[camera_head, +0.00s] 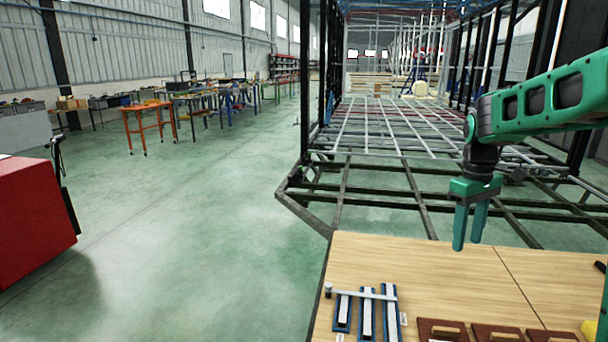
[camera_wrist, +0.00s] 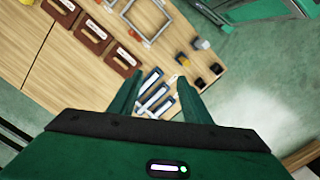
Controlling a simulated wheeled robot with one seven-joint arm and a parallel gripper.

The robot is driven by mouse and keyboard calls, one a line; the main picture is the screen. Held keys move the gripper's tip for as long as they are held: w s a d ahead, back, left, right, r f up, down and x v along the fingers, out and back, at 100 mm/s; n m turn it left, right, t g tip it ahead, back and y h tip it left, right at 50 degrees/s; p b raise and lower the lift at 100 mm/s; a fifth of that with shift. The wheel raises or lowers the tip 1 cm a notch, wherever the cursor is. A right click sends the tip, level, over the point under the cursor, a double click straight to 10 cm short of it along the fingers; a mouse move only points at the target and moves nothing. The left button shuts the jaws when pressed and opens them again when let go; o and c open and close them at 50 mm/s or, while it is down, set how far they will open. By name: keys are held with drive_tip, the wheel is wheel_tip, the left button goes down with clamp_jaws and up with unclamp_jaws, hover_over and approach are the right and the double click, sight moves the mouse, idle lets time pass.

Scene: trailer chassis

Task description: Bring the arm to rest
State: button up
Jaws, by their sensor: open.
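My green arm (camera_head: 540,105) reaches in from the right edge of the head view. My gripper (camera_head: 469,225) hangs from it with the fingers pointing down, above the far part of the wooden table (camera_head: 430,270). The two fingers are apart and nothing shows between them. In the wrist view my gripper (camera_wrist: 157,98) is also open and empty, with the tabletop (camera_wrist: 60,75) well below it.
Blue-and-white pieces (camera_head: 367,315) with a bar across them lie on the table, beside brown blocks (camera_head: 442,328). The dark trailer frame (camera_head: 400,190) stands behind the table. A red box (camera_head: 32,220) stands left. The green floor (camera_head: 190,230) between is clear.

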drive_tip(key=s+f+m, duration=0.1)
drive_tip(key=s+m, duration=0.2)
drive_tip(key=s, duration=0.8)
drive_tip(key=s+d+f+m, duration=0.1)
drive_tip(key=s+m, duration=0.3)
drive_tip(key=s, duration=0.6)
drive_tip(key=s+f+m, duration=0.2)
drive_tip(key=s+m, duration=0.2)
drive_tip(key=s, duration=0.7)
drive_tip(key=shift+s+d+f+t+y, duration=0.25)
drive_tip(key=shift+s+f+t+y, duration=0.05)
drive_tip(key=shift+s+f+t, duration=0.1)
